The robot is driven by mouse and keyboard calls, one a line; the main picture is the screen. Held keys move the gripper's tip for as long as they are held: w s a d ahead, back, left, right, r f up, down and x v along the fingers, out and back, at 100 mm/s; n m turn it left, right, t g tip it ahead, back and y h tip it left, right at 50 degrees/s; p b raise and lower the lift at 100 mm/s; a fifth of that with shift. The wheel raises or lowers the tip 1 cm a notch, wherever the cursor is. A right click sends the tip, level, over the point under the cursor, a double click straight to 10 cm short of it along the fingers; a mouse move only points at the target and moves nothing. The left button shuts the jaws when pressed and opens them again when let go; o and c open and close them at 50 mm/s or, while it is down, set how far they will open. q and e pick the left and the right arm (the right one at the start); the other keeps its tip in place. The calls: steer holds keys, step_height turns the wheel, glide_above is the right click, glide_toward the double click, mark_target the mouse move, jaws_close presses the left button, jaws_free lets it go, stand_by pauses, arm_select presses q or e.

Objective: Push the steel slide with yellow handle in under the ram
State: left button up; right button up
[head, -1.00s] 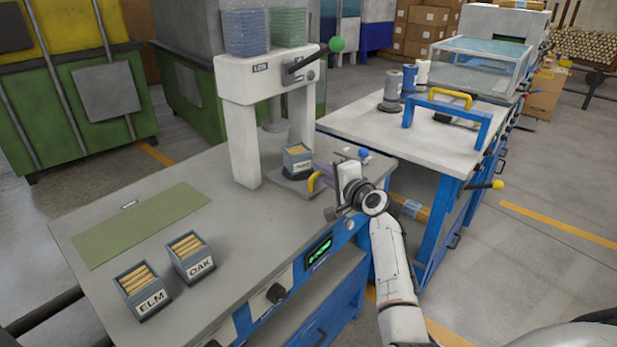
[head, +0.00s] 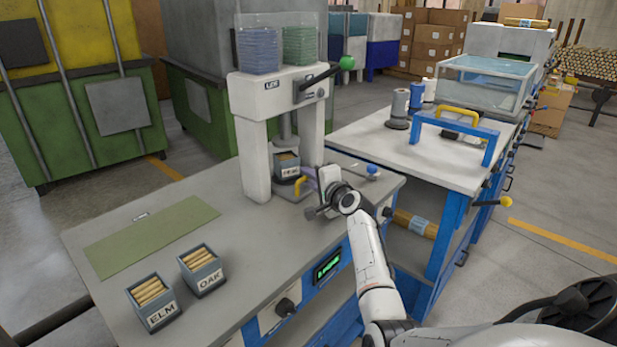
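The steel slide (head: 288,194) lies on the bench at the foot of the white press. Its yellow handle (head: 301,186) points toward my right gripper. A small grey box of wooden pieces (head: 287,167) stands on the slide, between the press posts and below the ram (head: 285,127). My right gripper (head: 312,180) is at the handle, low over the bench, with its fingers toward the press. The fingers are small and partly hidden by the gripper's body, so I cannot tell whether they touch or hold the handle. My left gripper is not in view.
The press has a lever with a green knob (head: 347,63). Boxes marked ELM (head: 154,302) and OAK (head: 201,270) stand at the bench's front left, near a green mat (head: 150,236). The bench middle is clear.

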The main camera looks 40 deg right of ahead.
steer(key=o, duration=0.4)
steer(key=shift+w+a, duration=0.1)
steer(key=shift+w, duration=0.3)
steer(key=shift+s, duration=0.15)
steer(key=shift+s, duration=0.25)
steer(key=p+v, duration=0.1)
steer(key=v, duration=0.9)
steer(key=shift+w+r, duration=0.1)
steer(key=shift+r, duration=0.05)
